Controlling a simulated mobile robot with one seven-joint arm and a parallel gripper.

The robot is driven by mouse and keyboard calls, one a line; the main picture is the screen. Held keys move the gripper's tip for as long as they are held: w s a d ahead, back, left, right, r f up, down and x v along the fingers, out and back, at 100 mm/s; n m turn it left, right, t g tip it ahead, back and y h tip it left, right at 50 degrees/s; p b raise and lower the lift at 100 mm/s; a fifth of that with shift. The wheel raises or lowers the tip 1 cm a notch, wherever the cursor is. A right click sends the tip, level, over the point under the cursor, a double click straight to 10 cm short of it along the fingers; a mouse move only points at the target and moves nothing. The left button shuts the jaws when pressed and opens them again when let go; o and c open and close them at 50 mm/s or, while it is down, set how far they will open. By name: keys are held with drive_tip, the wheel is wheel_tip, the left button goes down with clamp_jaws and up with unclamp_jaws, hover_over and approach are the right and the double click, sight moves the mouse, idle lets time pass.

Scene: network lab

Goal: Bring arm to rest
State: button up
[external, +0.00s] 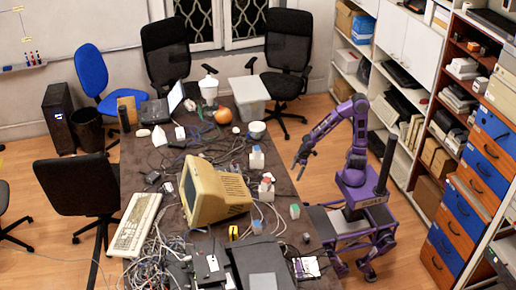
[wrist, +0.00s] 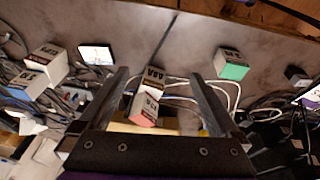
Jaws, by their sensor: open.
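My purple arm (external: 335,120) is raised and bent, reaching left from my base toward the right edge of the long dark table (external: 185,142). My gripper (external: 300,168) hangs at that edge, pointing down. In the wrist view my gripper (wrist: 158,75) has its two dark fingers spread wide, with nothing held. Small white boxes show beyond and between the fingers, one with a pink face (wrist: 146,108). They look to be on the table below, apart from the fingers. A box with a green face (wrist: 231,64) lies right of the fingers.
An old beige monitor (external: 215,192), a keyboard (external: 136,224) and tangled cables crowd the table. Small boxes (external: 257,158) stand near its right edge. Shelves with blue and orange drawers (external: 465,205) stand right of me. Floor between table and shelves is partly clear.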

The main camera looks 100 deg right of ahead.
drive_tip(key=shift+a+r+n+y, duration=0.7)
drive_tip(key=shift+a+n, duration=1.1)
drive_tip(key=shift+a, duration=1)
drive_tip(key=s+a+r+m+t, duration=0.1)
drive_tip(key=s+a+r+m, duration=0.1)
drive_tip(key=s+r, duration=0.2)
drive_tip(key=s+a+r+m+t, duration=0.1)
drive_tip(key=s+r, duration=0.4)
drive_tip(key=r, duration=0.6)
drive_tip(key=shift+a+r+m+t+h+p, duration=0.3)
drive_tip(key=shift+a+m+t+p, duration=0.15)
drive_tip(key=shift+a+m, duration=0.15)
